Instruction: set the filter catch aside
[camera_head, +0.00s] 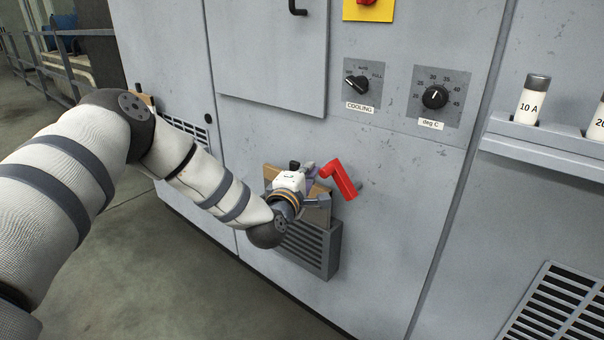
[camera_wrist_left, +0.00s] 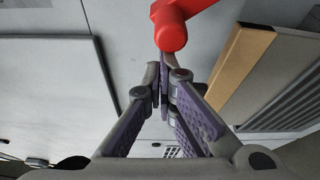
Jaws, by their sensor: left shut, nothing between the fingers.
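The filter catch is a red cranked lever (camera_head: 341,181) on the grey cabinet front, at the upper right of a louvred filter housing (camera_head: 312,248). In the left wrist view the red catch (camera_wrist_left: 172,30) shows at the top centre, with its rounded end close to my fingertips. My left gripper (camera_head: 316,172) is just left of the catch, shut and empty. Its purple-padded fingers (camera_wrist_left: 163,78) meet just below the red end. I cannot tell whether they touch it. A tan-edged filter panel (camera_wrist_left: 240,62) shows right of the fingers. My arm hides part of the housing. My right gripper is out of view.
Above are a cooling knob (camera_head: 358,84) and a temperature knob (camera_head: 434,97). A ledge (camera_head: 545,142) at the right holds labelled cylinders (camera_head: 533,101). A vent grille (camera_head: 560,305) is at lower right. The cabinet face right of the catch is clear. Railings (camera_head: 70,60) stand far left.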

